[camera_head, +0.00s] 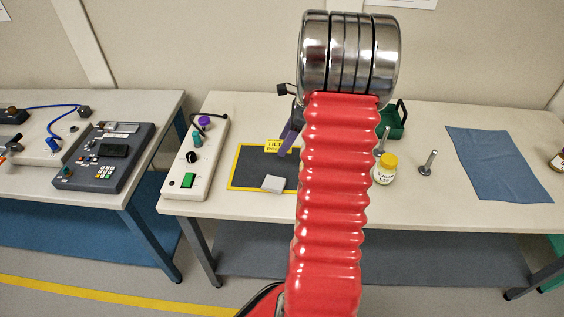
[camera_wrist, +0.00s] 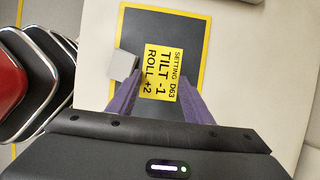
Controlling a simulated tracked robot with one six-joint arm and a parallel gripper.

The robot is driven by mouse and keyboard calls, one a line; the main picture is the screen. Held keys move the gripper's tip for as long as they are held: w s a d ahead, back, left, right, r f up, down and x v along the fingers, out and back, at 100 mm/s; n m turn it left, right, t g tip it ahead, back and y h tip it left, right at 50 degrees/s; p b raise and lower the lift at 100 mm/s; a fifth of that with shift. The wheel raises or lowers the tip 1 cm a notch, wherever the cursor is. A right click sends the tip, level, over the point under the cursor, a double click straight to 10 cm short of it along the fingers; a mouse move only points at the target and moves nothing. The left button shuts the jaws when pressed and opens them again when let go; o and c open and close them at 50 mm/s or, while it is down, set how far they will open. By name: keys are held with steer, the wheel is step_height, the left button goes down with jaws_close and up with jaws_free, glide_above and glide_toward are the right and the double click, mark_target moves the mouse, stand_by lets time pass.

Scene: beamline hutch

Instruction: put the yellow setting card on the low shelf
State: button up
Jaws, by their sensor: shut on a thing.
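The yellow setting card (camera_wrist: 163,73) reads "SETTING D63, TILT -1, ROLL +2" in the wrist view. My gripper (camera_wrist: 160,92) has purple fingers, shut on the card's near part. In the head view the card (camera_head: 275,146) shows in part beside my gripper (camera_head: 285,150), at the back of the dark, yellow-edged mat (camera_head: 246,168). I cannot tell how far the card is above the mat. A low grey-blue shelf (camera_head: 420,262) runs under this bench, partly hidden by my red arm. Another low blue shelf (camera_head: 70,230) is under the left bench.
A grey block (camera_head: 272,184) lies on the mat, close to the card in the wrist view. A white control box (camera_head: 194,160) stands left. A yellow-lidded jar (camera_head: 385,170), metal posts (camera_head: 428,164), a green tray (camera_head: 398,122) and a blue cloth (camera_head: 495,162) are right.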

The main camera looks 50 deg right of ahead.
steer(key=shift+f, duration=2.25)
steer(key=shift+f, duration=0.1)
steer(key=shift+f, duration=1.75)
steer(key=o, duration=1)
steer(key=shift+f, duration=0.1)
steer(key=v, duration=1.2)
